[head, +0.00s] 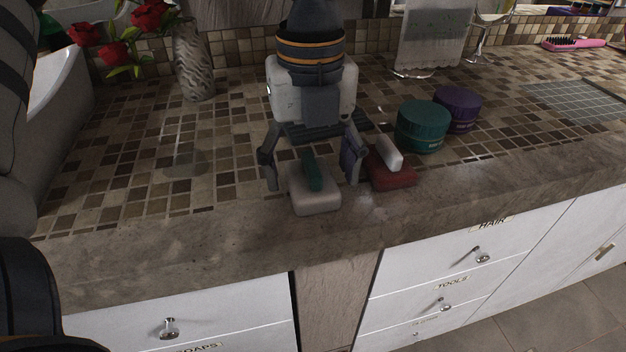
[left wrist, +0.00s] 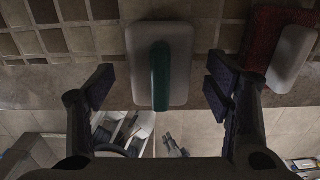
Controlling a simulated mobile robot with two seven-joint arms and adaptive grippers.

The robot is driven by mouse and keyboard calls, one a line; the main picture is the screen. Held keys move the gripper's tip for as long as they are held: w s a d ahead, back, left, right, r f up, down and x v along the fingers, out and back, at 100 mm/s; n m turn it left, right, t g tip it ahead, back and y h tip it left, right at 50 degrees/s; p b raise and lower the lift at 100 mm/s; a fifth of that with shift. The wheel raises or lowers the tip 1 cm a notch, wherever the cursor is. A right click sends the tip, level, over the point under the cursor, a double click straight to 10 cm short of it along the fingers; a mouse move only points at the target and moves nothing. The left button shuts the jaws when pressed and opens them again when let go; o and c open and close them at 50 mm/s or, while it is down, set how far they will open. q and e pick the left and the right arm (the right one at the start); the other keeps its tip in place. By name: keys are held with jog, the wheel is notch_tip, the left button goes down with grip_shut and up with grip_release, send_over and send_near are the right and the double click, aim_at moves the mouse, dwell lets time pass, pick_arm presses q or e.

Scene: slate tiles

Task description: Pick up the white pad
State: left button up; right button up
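The white pad (head: 315,198) is a rounded pale block with a green handle (head: 312,170) along its top. It lies on the counter near the front edge. It also shows in the left wrist view (left wrist: 182,60), with its green handle upright in the picture. My left gripper (head: 312,184) is open and empty, pointing down over the pad. One finger is on each side of the pad, with gaps between fingers and pad in the left wrist view. I cannot tell the exact height of the fingertips. My right gripper is not in view.
A red pad (head: 392,176) with a white handle sits just right of my left gripper. Teal (head: 422,127) and purple (head: 458,108) jars stand behind it. A vase (head: 193,62) with red flowers stands back left. The tiled counter left of the gripper is mostly clear.

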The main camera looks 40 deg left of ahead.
aim_at(310, 167)
pick_arm(q)
jog(key=c, duration=1.1)
jog(key=shift+r, duration=0.1)
jog(key=shift+r, duration=0.35)
jog(key=r, duration=0.1)
jog(key=r+p, duration=0.1)
jog(key=r, duration=0.2)
jog(key=shift+s+d, duration=0.15)
jog(key=shift+s, duration=0.2)
jog(key=s+d+r+p, duration=0.3)
jog(key=s+r, duration=0.5)
jog(key=s, duration=0.4)
jog(key=shift+s+d, duration=0.3)
jog(key=shift+d, duration=0.25)
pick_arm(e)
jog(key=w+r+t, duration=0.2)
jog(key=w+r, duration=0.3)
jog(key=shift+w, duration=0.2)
